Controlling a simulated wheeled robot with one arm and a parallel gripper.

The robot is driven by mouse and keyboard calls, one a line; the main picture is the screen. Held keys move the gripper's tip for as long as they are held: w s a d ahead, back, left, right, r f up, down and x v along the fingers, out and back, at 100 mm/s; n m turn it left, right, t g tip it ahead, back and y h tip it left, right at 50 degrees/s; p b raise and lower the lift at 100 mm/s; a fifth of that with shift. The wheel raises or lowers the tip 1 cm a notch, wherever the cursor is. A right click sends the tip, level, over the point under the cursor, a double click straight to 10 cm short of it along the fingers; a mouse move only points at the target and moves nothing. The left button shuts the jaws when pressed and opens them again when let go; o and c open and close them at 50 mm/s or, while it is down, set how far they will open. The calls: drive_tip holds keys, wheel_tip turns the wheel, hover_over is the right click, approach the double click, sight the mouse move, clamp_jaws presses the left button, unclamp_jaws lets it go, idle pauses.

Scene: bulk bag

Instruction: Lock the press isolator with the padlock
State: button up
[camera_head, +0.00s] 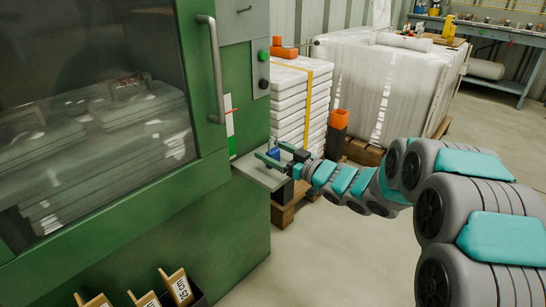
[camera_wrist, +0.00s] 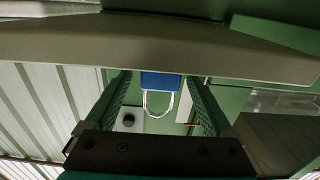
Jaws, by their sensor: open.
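The blue padlock (camera_head: 274,154) is at the small grey shelf (camera_head: 256,174) on the side of the green press (camera_head: 222,190). In the wrist view the padlock (camera_wrist: 160,81) shows its blue body and a silver shackle, which points down in the picture. A white plate with a red lever (camera_head: 230,112), perhaps the isolator, is on the press above the shelf. Whether its lock hole is clear cannot be seen.
The press door has a grey handle (camera_head: 212,70). Green and black buttons (camera_head: 263,56) are on the panel above the shelf. A stack of white bags (camera_head: 300,100) on a pallet stands close behind my gripper.

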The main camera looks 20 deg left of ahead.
sight(274, 152)
clamp_jaws()
idle(0.5)
drive_tip(key=shift+r, duration=0.15)
drive_tip(key=shift+r, duration=1.6)
drive_tip(key=shift+s+d+r, duration=0.15)
drive_tip(key=shift+s+r, duration=0.05)
drive_tip(key=shift+s, duration=0.1)
drive_tip(key=s+d, duration=0.2)
drive_tip(key=s, duration=0.5)
drive_tip(key=s+d+r+b, duration=0.1)
drive_tip(key=s+d, duration=0.2)
drive_tip(key=s, duration=0.4)
drive_tip(key=shift+s, duration=0.3)
